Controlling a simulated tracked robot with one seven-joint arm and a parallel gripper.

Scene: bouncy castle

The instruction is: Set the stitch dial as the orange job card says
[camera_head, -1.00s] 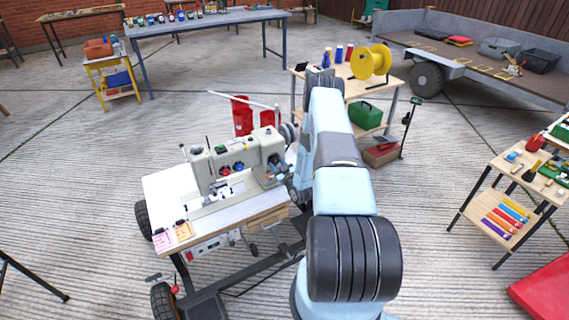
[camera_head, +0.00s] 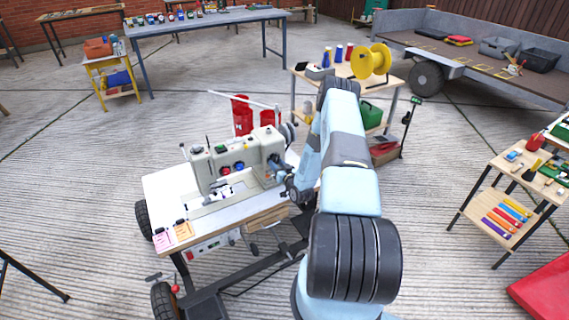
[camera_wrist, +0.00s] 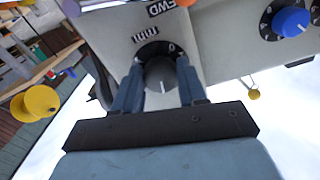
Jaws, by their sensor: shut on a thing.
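The cream sewing machine (camera_head: 236,160) stands on a wheeled table. In the wrist view a dark grey dial (camera_wrist: 160,76) with a white pointer line sits on its panel, beside an "mm" label and a "FWD" label. My gripper (camera_wrist: 161,70) is shut on this dial, one finger on each side. In the head view my gripper (camera_head: 281,170) is at the machine's right end, where the dial is hidden. The orange job card (camera_head: 183,230) lies at the table's front left; its writing is too small to read.
A pink card (camera_head: 162,238) lies beside the orange one. A wooden table with a yellow spool (camera_head: 371,61) is beyond my arm.

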